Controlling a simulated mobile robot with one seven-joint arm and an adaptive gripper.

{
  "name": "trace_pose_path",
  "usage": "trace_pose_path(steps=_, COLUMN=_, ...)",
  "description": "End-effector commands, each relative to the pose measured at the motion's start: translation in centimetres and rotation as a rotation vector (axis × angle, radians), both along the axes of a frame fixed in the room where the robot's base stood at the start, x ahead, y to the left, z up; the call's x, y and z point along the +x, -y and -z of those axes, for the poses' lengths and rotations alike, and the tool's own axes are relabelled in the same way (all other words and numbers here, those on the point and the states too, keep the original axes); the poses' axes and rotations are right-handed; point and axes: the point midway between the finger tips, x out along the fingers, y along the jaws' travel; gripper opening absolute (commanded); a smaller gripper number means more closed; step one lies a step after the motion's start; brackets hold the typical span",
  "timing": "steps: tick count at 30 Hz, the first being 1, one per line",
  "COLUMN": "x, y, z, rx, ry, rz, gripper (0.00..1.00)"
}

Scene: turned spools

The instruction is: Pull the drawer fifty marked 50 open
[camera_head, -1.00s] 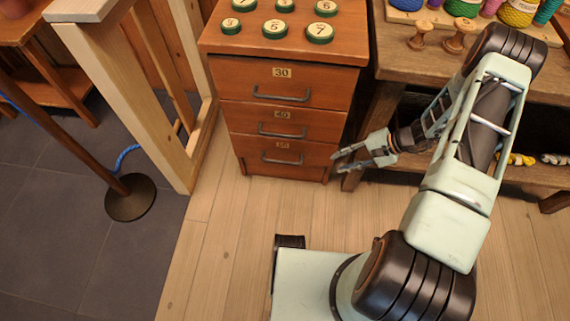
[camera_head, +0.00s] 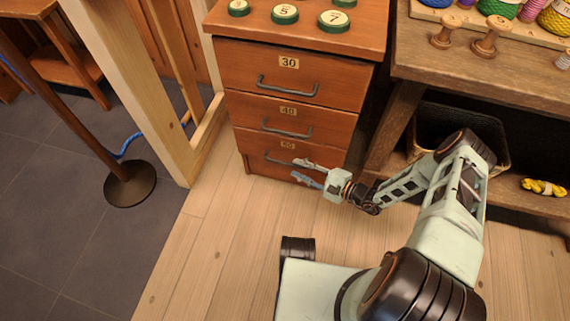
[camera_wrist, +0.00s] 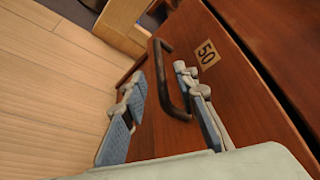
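The drawer marked 50 (camera_head: 258,148) is the lowest of three in a reddish-brown wooden cabinet, and its front looks flush with the others. Its dark bar handle (camera_head: 273,158) is partly visible beside my fingers. My gripper (camera_head: 297,171) is open at the handle's right part, reaching in from the right. In the wrist view, the 50 label (camera_wrist: 207,53) is clear on the drawer front. The handle (camera_wrist: 162,72) lies between my two spread blue-grey fingers (camera_wrist: 158,78), with gaps visible on both sides. I cannot tell how deep the fingers reach around it.
The drawers marked 30 (camera_head: 288,62) and 40 (camera_head: 288,110) are above, both shut. A wooden frame (camera_head: 130,80) stands left of the cabinet. A workbench (camera_head: 480,75) with spools stands right, a dark bin (camera_head: 455,120) under it. The floor (camera_head: 215,240) before the cabinet is clear.

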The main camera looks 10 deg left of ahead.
Motion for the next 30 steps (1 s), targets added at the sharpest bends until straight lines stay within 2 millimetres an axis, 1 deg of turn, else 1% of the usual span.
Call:
trace_pose_path(steps=1, x=0.4, y=-1.1, z=0.5, rx=0.001, ry=0.001, rz=-0.004, gripper=0.27)
trace_pose_path(steps=3, x=0.9, y=-2.3, z=0.9, rx=-0.001, ry=0.001, rz=-0.004, gripper=0.27)
trace_pose_path(steps=6, x=1.6, y=-3.8, z=1.2, rx=0.000, ry=0.001, rz=-0.003, gripper=0.27)
trace_pose_path(steps=10, x=2.2, y=-5.2, z=1.5, rx=-0.001, ry=0.000, rz=-0.002, gripper=0.27)
trace_pose_path(steps=15, x=2.6, y=-6.0, z=1.5, rx=-0.001, ry=0.000, rz=-0.001, gripper=0.27)
trace_pose_path(steps=23, x=2.7, y=-6.1, z=1.5, rx=-0.001, ry=0.000, rz=-0.001, gripper=0.27)
trace_pose_path(steps=30, x=2.6, y=-6.1, z=1.5, rx=-0.001, ry=0.000, rz=-0.001, gripper=0.01)
